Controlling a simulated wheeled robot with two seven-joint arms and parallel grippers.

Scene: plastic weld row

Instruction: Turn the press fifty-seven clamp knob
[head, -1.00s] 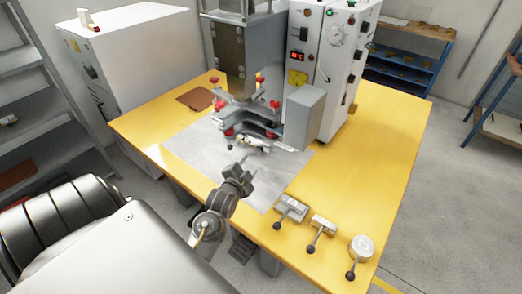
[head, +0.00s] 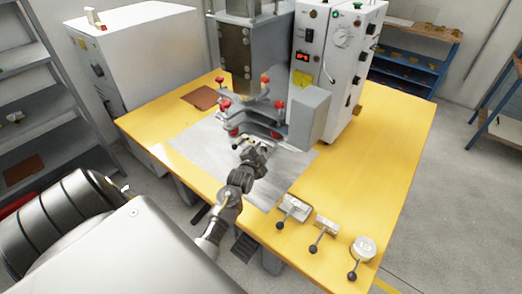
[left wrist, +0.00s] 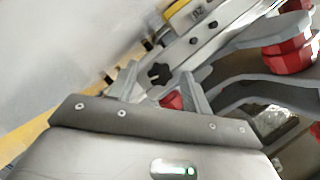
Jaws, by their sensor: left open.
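The press (head: 245,60) stands at the back of the yellow table, with red knobs on its lower fixture (head: 255,112). My left gripper (head: 256,154) is just in front of that fixture, over the grey mat. In the left wrist view my left gripper (left wrist: 159,80) is open, with its two fingers apart. A small black lobed knob (left wrist: 158,72) shows between the fingertips on a pale metal bar; I cannot tell whether the fingers touch it. In the head view the gripper hides the knob. My right gripper is not in view.
Grey fixture arms with a red knob (left wrist: 290,52) lie close to the right of the gripper in the wrist view. Several lever-topped parts (head: 323,228) stand along the table's front right edge. The right side of the yellow table (head: 385,140) is clear.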

